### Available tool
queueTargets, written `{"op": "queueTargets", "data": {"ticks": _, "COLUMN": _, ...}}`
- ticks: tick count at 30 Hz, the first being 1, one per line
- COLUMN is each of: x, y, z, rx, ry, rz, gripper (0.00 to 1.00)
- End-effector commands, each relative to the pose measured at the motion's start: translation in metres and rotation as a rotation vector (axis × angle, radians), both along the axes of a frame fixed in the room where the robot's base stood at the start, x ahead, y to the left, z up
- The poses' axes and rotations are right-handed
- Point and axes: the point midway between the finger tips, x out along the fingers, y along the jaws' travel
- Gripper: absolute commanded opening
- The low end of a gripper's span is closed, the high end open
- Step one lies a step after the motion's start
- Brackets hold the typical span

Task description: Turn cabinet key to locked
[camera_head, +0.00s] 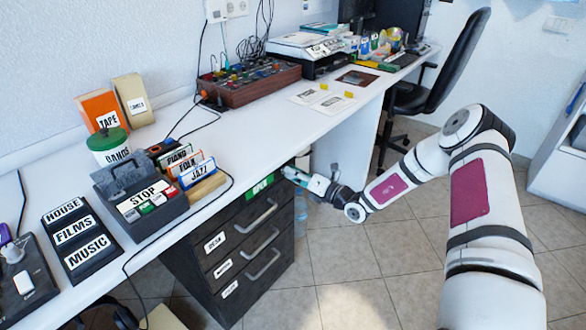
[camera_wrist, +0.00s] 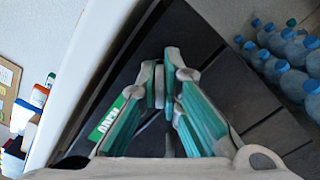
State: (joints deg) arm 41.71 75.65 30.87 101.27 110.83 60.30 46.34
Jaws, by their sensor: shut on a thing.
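The dark cabinet (camera_head: 232,250) stands under the white desk, with several labelled drawers and metal handles. A green label reading OPEN (camera_head: 260,187) sits on its top front strip; it also shows in the wrist view (camera_wrist: 105,122). My gripper (camera_head: 288,172) reaches the right end of that strip, just under the desk edge. In the wrist view its teal fingers (camera_wrist: 160,86) are closed together against the dark cabinet front.
The white desk (camera_head: 165,215) overhangs the cabinet close above my gripper. Several blue-capped bottles (camera_wrist: 284,50) stand on the floor beside the cabinet. A black chair (camera_head: 440,80) is further back. The tiled floor (camera_head: 345,255) in front of the cabinet is clear.

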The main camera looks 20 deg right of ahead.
Motion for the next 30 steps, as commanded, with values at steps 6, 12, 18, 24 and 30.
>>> {"op": "queueTargets", "data": {"ticks": 6, "x": -0.0004, "y": -0.0012, "z": -0.0004, "rx": 0.167, "ry": 0.122, "rz": -0.001, "gripper": 0.00}}
{"op": "queueTargets", "data": {"ticks": 12, "x": -0.0001, "y": -0.0014, "z": -0.0019, "rx": 0.308, "ry": 0.225, "rz": -0.001, "gripper": 0.00}}
{"op": "queueTargets", "data": {"ticks": 18, "x": 0.0001, "y": -0.0017, "z": -0.0035, "rx": 0.423, "ry": 0.309, "rz": -0.002, "gripper": 0.00}}
{"op": "queueTargets", "data": {"ticks": 24, "x": 0.0003, "y": -0.0020, "z": -0.0039, "rx": 0.497, "ry": 0.363, "rz": -0.001, "gripper": 0.00}}
{"op": "queueTargets", "data": {"ticks": 30, "x": 0.0003, "y": -0.0018, "z": -0.0048, "rx": 0.536, "ry": 0.392, "rz": -0.001, "gripper": 0.00}}
